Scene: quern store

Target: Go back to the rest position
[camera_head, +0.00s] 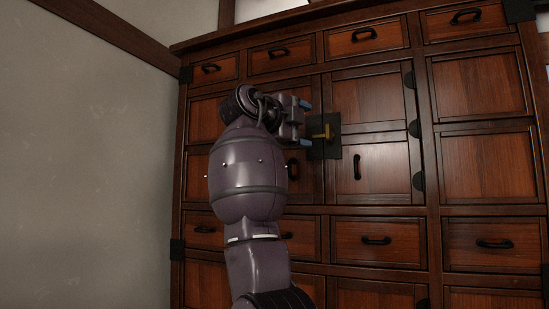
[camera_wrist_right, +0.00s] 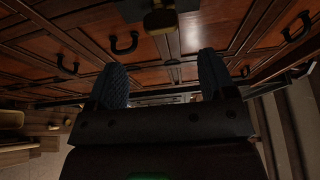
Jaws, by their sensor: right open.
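My right gripper (camera_head: 304,124) is raised in front of a tall wooden cabinet (camera_head: 374,99). Its blue fingers stand apart with nothing between them, and they also show in the right wrist view (camera_wrist_right: 164,82). A brass latch (camera_head: 323,133) on a dark square plate (camera_head: 331,150) is just right of the fingers in the head view. In the right wrist view the brass piece (camera_wrist_right: 160,20) is at the top centre, beyond the fingertips and apart from them. My left gripper is in neither view.
The cabinet has several drawers and doors with black handles, such as one upper drawer handle (camera_head: 364,34). Its doors look shut. A pale plaster wall (camera_head: 85,150) is at the left. In the right wrist view, wooden pieces (camera_wrist_right: 30,125) show at the lower left.

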